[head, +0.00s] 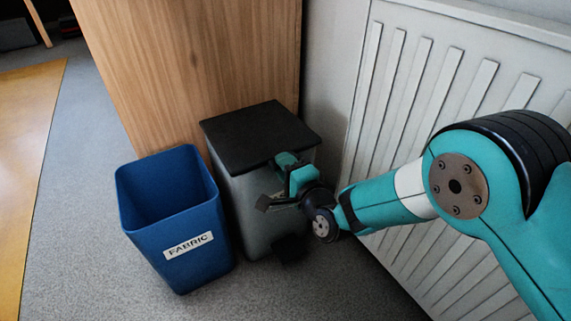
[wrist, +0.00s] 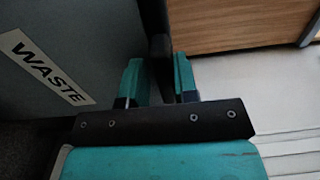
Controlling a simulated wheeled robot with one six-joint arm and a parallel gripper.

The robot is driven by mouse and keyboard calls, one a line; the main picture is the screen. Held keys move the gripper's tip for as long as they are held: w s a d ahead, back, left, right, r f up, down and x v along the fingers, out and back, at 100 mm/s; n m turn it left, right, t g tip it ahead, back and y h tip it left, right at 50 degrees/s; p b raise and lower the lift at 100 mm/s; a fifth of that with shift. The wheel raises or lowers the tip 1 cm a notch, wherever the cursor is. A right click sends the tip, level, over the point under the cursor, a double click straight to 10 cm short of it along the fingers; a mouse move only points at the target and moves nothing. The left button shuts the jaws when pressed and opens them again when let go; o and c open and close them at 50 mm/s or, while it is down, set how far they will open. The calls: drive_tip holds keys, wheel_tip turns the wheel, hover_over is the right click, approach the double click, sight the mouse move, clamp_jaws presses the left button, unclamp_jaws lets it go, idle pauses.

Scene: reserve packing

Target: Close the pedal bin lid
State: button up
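The pedal bin (head: 240,200) is a grey box with a flat black lid (head: 258,133). The lid lies over the top of the bin and looks down or nearly so; a small gap at its rim cannot be ruled out. My gripper (head: 276,184) is at the bin's front right, just below the lid's front edge. In the wrist view, the bin's grey wall carries a WASTE label (wrist: 52,68). The two teal fingers (wrist: 158,82) stand apart there, with a dark narrow part, seemingly of the lid's edge, between them. Contact cannot be told.
A blue open bin labelled FABRIC (head: 172,220) stands close on the left. A wooden cabinet (head: 190,60) is behind the bins. A white radiator (head: 430,90) runs along the wall at right. A dark pedal (head: 291,248) sits low at the bin's front.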

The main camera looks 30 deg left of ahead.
drive_tip(key=shift+o, duration=1.1)
drive_tip(key=shift+d, duration=0.15)
drive_tip(key=b+v, duration=1.6)
drive_tip(key=v, duration=0.1)
drive_tip(key=shift+b, duration=0.35)
drive_tip(key=shift+s, duration=0.1)
